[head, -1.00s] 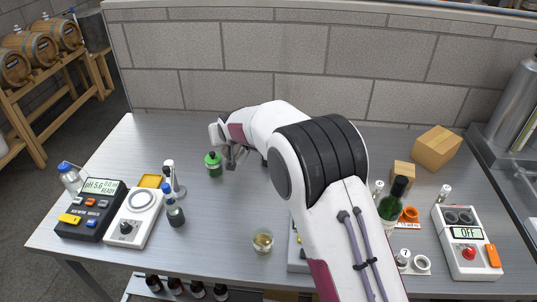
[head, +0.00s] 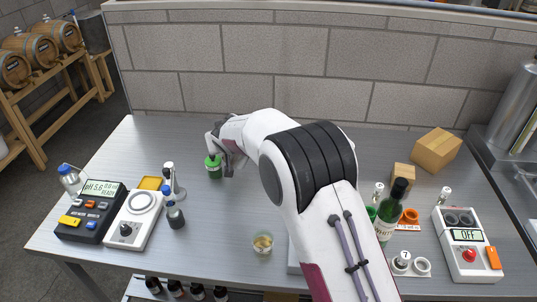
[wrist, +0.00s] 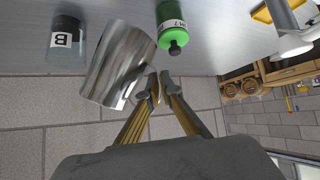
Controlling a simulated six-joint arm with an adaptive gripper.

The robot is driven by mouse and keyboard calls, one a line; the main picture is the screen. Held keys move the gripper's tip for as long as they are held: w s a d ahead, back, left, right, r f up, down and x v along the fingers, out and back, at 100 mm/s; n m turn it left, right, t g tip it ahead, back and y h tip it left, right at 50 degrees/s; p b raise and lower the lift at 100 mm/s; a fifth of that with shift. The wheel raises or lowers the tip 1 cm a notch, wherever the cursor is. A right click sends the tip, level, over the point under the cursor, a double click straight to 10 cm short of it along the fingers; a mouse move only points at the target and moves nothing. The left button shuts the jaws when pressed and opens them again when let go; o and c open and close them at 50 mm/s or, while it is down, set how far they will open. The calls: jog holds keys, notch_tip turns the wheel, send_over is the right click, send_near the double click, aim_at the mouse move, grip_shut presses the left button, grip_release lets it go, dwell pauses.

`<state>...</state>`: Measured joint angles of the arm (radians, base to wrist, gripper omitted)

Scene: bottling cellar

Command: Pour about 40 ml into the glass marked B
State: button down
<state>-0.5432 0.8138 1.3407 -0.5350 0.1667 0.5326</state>
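My gripper (wrist: 158,88) has its fingertips close together at the side of a shiny steel cup (wrist: 118,62). The fingers appear shut on a thin part of it, perhaps a handle. The cup tilts in the upside-down wrist view, its rim end toward the side of the glass marked B (wrist: 66,48). The glass stands upright with dark-looking contents low in it. No stream shows, and the cup's inside is hidden. In the head view my gripper (head: 229,160) is beside a green bottle; my arm hides the glass marked B and most of the cup.
The green pH 7 bottle (head: 213,167) stands close to my gripper; it also shows in the wrist view (wrist: 172,25). A glass of amber liquid (head: 263,243) stands at the front. A pH meter (head: 90,212) and stirrer (head: 134,220) are left; a wine bottle (head: 388,215) is right.

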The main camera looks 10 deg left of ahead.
jog(key=shift+a+f, duration=0.15)
jog(key=shift+f, duration=0.25)
jog(key=shift+a+f+n+t+h+b, duration=0.1)
jog(key=shift+a+n+t+h+b, duration=0.15)
jog(key=shift+h+b, duration=0.3)
jog(key=shift+s+a+r+n+t+h+b, duration=0.2)
jog(key=shift+a+n+t+h+b, duration=0.1)
jog(key=shift+a+n+h, duration=0.15)
jog(key=shift+s+a+r+n+t+h+b, duration=0.15)
jog(key=shift+a+n+t+h+b, duration=0.15)
jog(key=shift+h, duration=0.2)
jog(key=shift+w+a+f+n+t+h+b, duration=0.1)
jog(key=shift+a+f+n+t+h+b, duration=0.15)
jog(key=shift+h, duration=0.25)
dwell(0.4)
